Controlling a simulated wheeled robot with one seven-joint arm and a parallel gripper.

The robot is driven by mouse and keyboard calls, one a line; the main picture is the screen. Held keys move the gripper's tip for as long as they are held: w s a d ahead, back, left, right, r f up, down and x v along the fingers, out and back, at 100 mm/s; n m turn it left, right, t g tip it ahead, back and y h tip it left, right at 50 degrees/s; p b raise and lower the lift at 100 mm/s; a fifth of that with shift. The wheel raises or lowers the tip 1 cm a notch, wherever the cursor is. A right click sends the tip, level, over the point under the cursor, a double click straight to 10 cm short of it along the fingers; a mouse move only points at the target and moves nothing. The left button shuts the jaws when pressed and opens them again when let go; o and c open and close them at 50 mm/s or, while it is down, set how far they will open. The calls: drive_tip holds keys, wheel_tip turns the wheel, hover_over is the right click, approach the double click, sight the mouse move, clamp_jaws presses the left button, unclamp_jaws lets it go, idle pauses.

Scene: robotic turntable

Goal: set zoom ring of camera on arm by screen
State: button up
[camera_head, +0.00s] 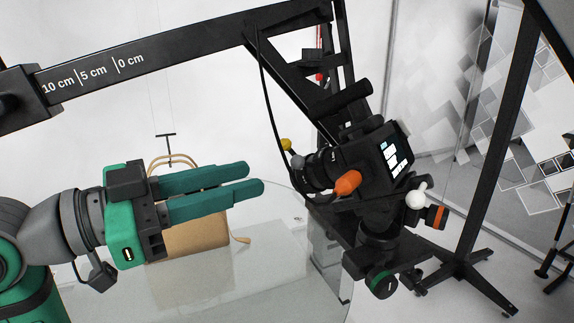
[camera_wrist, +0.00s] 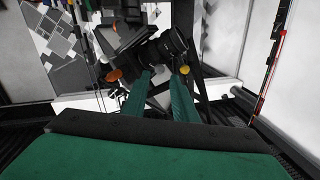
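The camera on the arm (camera_head: 372,165) is black, with a lit screen (camera_head: 395,155) facing right and its lens (camera_head: 318,168) facing left. The zoom ring cannot be told apart for sure on the lens. An orange knob (camera_head: 347,183), a yellow knob (camera_head: 286,144) and a white knob (camera_head: 415,199) sit around the camera. My gripper (camera_head: 255,179), with green fingers, points right toward the lens, left of it and apart from it. The fingers are a little apart with nothing between them. In the wrist view the fingertips (camera_wrist: 162,75) are below the lens (camera_wrist: 174,40).
A tan handbag (camera_head: 188,238) sits on the round glass turntable (camera_head: 270,285) behind my gripper. A black beam with cm marks (camera_head: 170,55) runs overhead. A black stand post (camera_head: 490,130) rises at right. A black cable (camera_head: 265,90) hangs left of the camera.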

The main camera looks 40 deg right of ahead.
sight(292, 161)
drive_tip(key=d, duration=0.9)
drive_tip(key=shift+s, duration=0.4)
clamp_jaws()
drive_tip(key=shift+w+a, duration=0.1)
drive_tip(key=shift+w, duration=0.05)
